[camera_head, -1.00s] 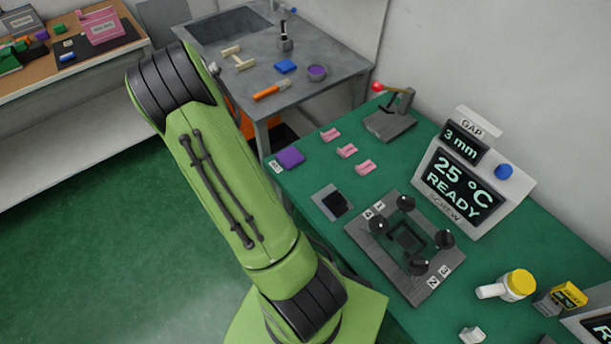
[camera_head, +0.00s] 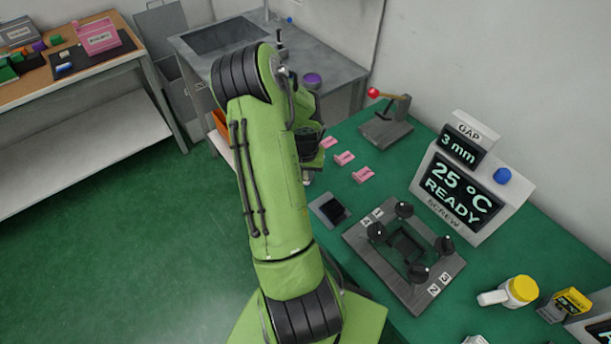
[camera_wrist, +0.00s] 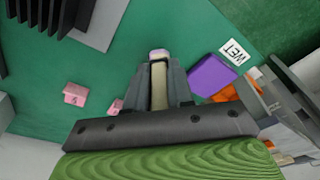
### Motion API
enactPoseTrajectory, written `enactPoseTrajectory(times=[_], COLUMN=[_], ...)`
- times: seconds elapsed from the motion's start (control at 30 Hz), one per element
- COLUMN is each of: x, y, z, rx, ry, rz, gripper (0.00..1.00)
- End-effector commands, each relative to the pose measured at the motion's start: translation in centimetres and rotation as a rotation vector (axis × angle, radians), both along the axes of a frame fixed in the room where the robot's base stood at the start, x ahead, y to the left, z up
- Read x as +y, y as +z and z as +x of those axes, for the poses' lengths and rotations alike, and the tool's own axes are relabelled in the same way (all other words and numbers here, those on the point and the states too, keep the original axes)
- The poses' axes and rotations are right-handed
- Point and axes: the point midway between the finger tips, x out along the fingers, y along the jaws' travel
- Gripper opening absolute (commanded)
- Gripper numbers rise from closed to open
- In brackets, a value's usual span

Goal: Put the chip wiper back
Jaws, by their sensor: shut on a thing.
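My gripper (camera_wrist: 159,62) points over the green bench in the wrist view. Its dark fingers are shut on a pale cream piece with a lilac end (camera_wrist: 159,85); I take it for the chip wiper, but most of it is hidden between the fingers. A purple pad (camera_wrist: 212,76) lies on the bench just right of the fingers, beside a white WET label (camera_wrist: 233,51). In the head view my arm hides the purple pad and most of my gripper, which is at the bench's left edge.
Pink pieces (camera_head: 344,158) lie right of my gripper. A dark square tray (camera_head: 330,209), a fixture with several black knobs (camera_head: 408,252) and a red-knobbed lever (camera_head: 386,118) stand on the bench. A READY display (camera_head: 463,190) is at right. A grey sink table (camera_head: 330,75) stands behind.

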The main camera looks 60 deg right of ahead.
Motion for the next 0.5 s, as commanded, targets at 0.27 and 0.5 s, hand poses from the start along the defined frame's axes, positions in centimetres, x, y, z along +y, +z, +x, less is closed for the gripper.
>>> enactPoseTrajectory(times=[0.27, 0.5], x=[0.01, 0.02], y=[-0.89, -1.21], z=[0.04, 0.04], rx=[-0.001, -0.001], ry=[0.000, 0.001], rz=[-0.001, 0.000], gripper=[0.00, 0.39])
